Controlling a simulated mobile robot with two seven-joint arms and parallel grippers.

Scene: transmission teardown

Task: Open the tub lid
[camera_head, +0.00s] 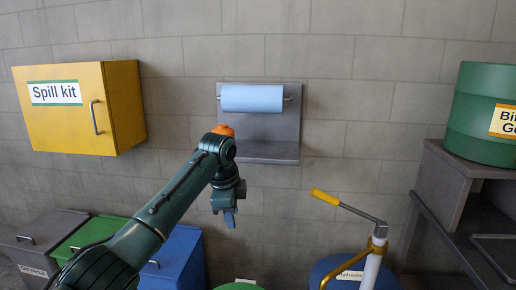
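Three lidded tubs stand at the lower left: a grey one (35,236) with a white label, a green one (88,232) and a blue one (172,262). Their lids look shut, and bar handles show on them. My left arm crosses in front of the green and blue tubs and hides parts of both. My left gripper (230,219) points down, to the right of the blue tub and above its lid level, touching nothing that I can see. Its fingers are seen edge-on, so the gap does not show. My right gripper is out of view.
A yellow spill kit cabinet (72,112) hangs on the wall. A blue paper roll (252,98) sits on a grey wall holder. A blue drum (335,268) with a yellow-handled crank pump (326,197) stands lower right. A green drum (484,125) rests on a dark rack.

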